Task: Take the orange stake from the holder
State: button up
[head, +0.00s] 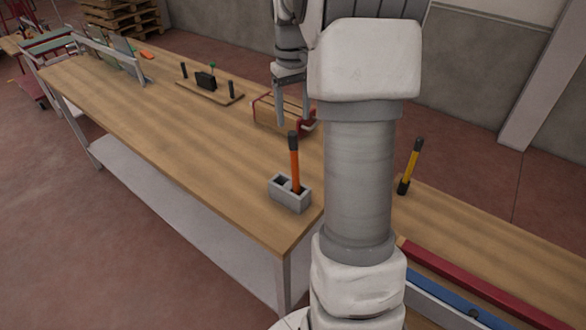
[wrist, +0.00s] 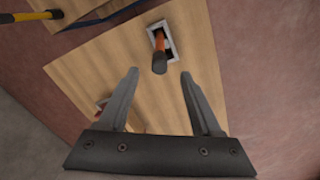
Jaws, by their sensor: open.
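The orange stake (head: 294,165) with a black top stands upright in a grey block-shaped holder (head: 292,200) near the front edge of the wooden table. The holder has two openings, and the stake is in the right one. My gripper (head: 293,106) is open and empty above the table, behind the stake in the head view. In the wrist view its two fingers (wrist: 160,74) are wide apart, with the stake's black end near the gap between them, not gripped.
A yellow stake (head: 413,160) with black ends stands on the right-hand table. A red-edged item (head: 262,112) lies below my gripper. A wooden board with black posts (head: 208,90) sits farther back. My arm hides part of the table's right side.

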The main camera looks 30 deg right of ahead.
send_over(293, 148)
jog(key=f, duration=0.5)
jog(key=shift+w+d+f, duration=0.15)
jog(key=shift+w+d, duration=0.1)
jog(key=shift+d, duration=0.05)
jog(key=shift+w+d+f, duration=0.1)
jog(key=shift+w+f, duration=0.1)
jog(key=shift+f, duration=1.4)
jog(key=shift+w+f, duration=0.15)
jog(key=shift+f, duration=1.4)
grip_shut()
